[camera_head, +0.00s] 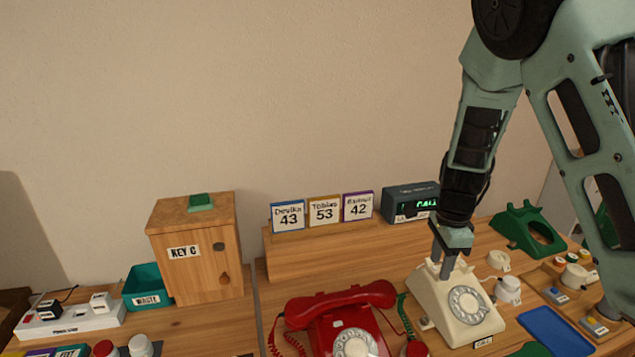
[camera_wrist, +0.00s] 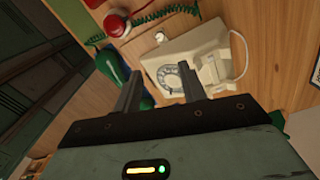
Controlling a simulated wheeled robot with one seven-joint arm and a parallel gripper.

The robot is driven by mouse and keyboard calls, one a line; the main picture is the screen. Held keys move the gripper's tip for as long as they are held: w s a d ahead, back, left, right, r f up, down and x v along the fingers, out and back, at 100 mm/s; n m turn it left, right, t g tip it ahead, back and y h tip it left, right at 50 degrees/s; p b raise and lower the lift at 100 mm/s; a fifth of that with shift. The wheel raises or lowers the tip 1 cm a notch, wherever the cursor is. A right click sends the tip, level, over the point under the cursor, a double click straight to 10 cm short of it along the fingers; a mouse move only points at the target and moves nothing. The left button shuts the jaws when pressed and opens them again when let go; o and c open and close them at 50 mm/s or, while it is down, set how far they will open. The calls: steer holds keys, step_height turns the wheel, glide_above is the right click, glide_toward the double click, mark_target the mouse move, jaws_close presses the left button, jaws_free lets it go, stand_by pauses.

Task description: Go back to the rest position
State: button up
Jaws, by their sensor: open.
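My gripper (camera_head: 447,265) is above the back of the cream dial phone (camera_head: 453,316) in the head view, pointing down. In the wrist view my gripper (camera_wrist: 160,88) has its two fingers apart with nothing between them. The cream phone (camera_wrist: 207,60) lies beyond the fingertips there, its round dial facing up. Whether the fingers touch the phone cannot be told from the head view.
A red dial phone (camera_head: 345,318) stands left of the cream one. A green phone body (camera_head: 527,232), a blue tray (camera_head: 553,333) and loose parts lie right. A wooden KEY C box (camera_head: 196,250), a teal WASTE bin (camera_head: 148,287) and number cards (camera_head: 324,210) stand behind.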

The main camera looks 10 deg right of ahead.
steer(key=s+a+r+n+y, duration=0.1)
steer(key=s+a+r+n, duration=0.2)
steer(key=s+a+n, duration=0.35)
steer(key=s+a+r+n+y, duration=0.1)
steer(key=s+a+r+n, duration=0.2)
steer(key=a+n, duration=0.6)
steer(key=s+a+r+n, duration=0.2)
steer(key=s+a+n, duration=0.2)
steer(key=s+n, duration=0.2)
steer(key=s+a+r+n+h, duration=0.1)
steer(key=s+a+r+n, duration=0.1)
steer(key=s+a+n, duration=0.3)
steer(key=s+n, duration=0.2)
steer(key=s, duration=0.1)
steer(key=shift+s+r, duration=0.25)
steer(key=shift+s, duration=0.15)
